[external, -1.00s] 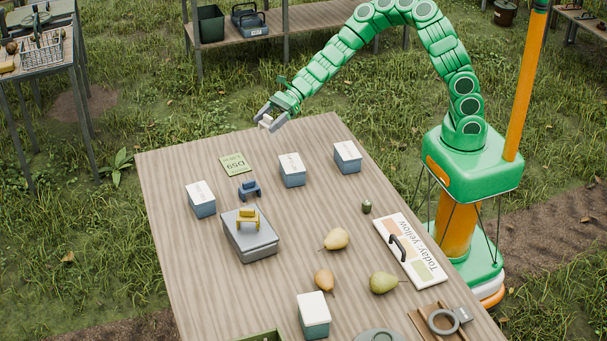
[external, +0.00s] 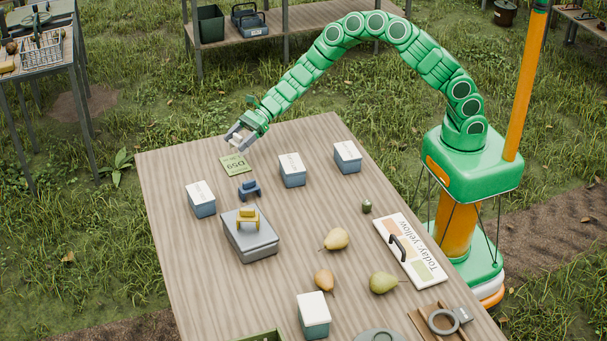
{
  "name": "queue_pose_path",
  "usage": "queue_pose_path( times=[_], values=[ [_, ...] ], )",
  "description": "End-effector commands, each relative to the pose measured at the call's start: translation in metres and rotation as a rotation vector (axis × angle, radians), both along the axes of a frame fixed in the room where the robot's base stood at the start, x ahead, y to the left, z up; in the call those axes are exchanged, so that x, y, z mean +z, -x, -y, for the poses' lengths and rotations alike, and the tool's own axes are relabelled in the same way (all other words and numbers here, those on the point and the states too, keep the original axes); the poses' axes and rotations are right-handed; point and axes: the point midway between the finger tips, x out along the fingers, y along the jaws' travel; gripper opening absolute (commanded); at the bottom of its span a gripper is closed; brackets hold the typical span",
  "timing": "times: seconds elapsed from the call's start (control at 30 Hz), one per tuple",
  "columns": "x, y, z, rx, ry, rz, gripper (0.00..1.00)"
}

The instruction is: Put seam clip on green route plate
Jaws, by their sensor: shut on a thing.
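My gripper (external: 236,142) is shut on a small pale piece (external: 237,138), which I take to be the seam clip. The fingers partly hide it, and its shape is too small to make out. The green route plate (external: 235,165), printed with D59, lies flat near the table's far edge. My gripper is above and just behind the plate in the picture, and the held piece appears apart from it.
A blue clamp-like piece (external: 249,189) is near the plate. A yellow one (external: 248,216) rests on a grey box (external: 252,241). White-topped boxes (external: 201,200), (external: 292,170), (external: 347,157) stand around. Pears (external: 336,239) and a sign board (external: 411,251) lie nearer.

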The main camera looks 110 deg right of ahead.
Motion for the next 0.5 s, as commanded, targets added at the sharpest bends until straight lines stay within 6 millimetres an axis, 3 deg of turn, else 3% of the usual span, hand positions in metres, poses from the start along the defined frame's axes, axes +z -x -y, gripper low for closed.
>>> queue_pose_path(
  times=[0.2, 0.5],
  values=[
    [-0.015, -0.011, 0.003, 0.001, 0.002, -0.003, 0.42],
    [-0.022, -0.016, 0.004, 0.001, 0.002, -0.003, 0.42]
  ],
)
